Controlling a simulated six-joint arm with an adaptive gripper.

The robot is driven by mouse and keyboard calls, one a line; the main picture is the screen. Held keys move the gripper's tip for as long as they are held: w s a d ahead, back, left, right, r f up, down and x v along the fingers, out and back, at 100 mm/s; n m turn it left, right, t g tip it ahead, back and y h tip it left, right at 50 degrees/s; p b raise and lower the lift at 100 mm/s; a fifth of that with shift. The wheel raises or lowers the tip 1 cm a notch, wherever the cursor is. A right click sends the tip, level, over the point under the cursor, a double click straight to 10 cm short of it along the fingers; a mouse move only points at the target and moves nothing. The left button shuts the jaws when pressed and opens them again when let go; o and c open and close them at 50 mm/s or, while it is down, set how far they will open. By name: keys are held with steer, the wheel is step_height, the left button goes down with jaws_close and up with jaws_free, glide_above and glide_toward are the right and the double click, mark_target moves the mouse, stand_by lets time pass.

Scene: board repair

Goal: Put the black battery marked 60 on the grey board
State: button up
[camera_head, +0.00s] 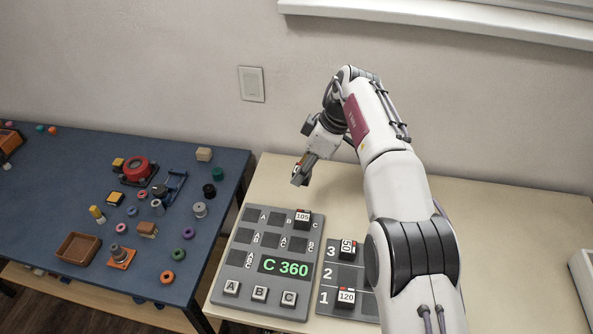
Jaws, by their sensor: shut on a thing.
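My gripper (303,176) is in the air above the back part of the pale table, behind the grey board. It is shut on a small black battery (296,168), mostly hidden by the fingers; its marking cannot be read. The grey board (222,286) has slots labelled with A, B and C combinations, a green display (286,267) reading "C 360" and buttons A, B and C. A black battery marked 105 (302,217) sits in its top-right slot, labelled C. The other slots look empty.
A grey rack (326,300) numbered 1 to 3 stands right of the board, partly behind my arm. It holds batteries marked 50 (347,248) and 120 (346,297); row 2 shows none. A blue table (60,190) with loose parts and a brown tray (77,249) stands left.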

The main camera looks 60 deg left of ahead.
steer(key=shift+w+d+r, duration=0.25)
steer(key=shift+w+d, duration=0.05)
steer(key=shift+w, duration=0.05)
steer(key=w+d+r+m, duration=0.1)
steer(key=w+d, duration=0.2)
steer(key=d, duration=0.4)
steer(key=w+d, duration=0.3)
steer(key=d, duration=0.5)
steer(key=s+d+f+n, duration=0.1)
steer(key=s+d+f, duration=0.2)
steer(key=d, duration=0.4)
steer(key=s+d+f+n, duration=0.1)
steer(key=s+d+f, duration=0.3)
steer(key=d, duration=0.4)
steer(key=shift+f, duration=0.6)
steer(key=shift+s, duration=0.1)
steer(key=shift+f, duration=0.2)
steer(key=shift+f, duration=4.3)
